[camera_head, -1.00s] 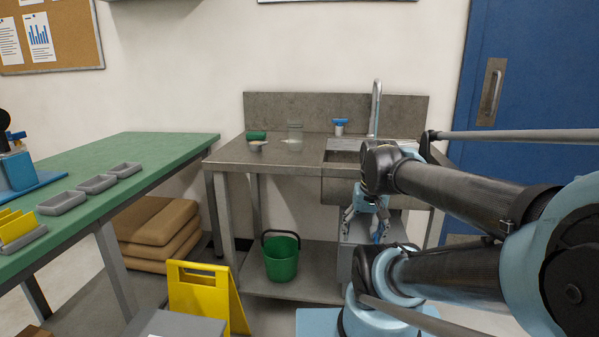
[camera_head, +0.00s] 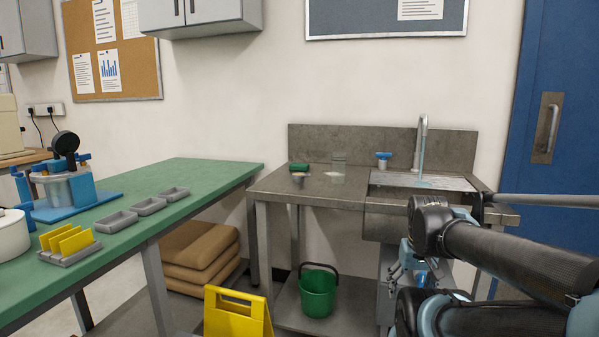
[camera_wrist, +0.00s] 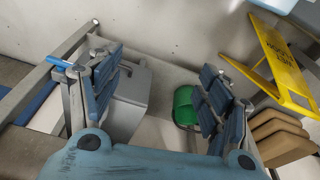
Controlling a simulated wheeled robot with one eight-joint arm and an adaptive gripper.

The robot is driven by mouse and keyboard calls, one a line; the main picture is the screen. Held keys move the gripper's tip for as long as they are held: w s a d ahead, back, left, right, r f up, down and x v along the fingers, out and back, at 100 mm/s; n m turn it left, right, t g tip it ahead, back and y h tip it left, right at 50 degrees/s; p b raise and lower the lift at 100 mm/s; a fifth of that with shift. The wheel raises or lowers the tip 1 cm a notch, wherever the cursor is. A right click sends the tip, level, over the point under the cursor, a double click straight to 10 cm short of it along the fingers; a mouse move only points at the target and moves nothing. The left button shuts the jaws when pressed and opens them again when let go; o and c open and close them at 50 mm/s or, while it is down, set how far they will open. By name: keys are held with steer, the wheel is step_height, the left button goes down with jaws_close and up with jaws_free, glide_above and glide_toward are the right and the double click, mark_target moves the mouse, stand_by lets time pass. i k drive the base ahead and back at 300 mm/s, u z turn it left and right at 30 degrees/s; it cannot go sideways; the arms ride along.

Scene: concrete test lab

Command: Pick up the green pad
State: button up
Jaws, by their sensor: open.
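A small green pad (camera_head: 299,167) lies on the left part of the steel sink counter (camera_head: 318,190), near its back. My gripper (camera_head: 412,275) hangs low in front of the sink unit, below the counter top and to the right of the pad. In the wrist view my gripper (camera_wrist: 160,88) shows its two blue ribbed fingers spread apart with nothing held between them. The pad does not show in the wrist view.
On the counter stand a clear glass (camera_head: 338,168), a blue-topped item (camera_head: 383,160) and a tap (camera_head: 422,130). A green bucket (camera_head: 318,292) sits on the lower shelf. A yellow floor sign (camera_head: 237,313) and the green-topped table (camera_head: 190,180) stand at left.

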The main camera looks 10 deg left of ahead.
mark_target(293, 167)
steer(key=u, duration=2.15)
steer(key=k, duration=1)
steer(key=z, duration=1.25)
steer(key=i, duration=1)
steer(key=u, duration=0.05)
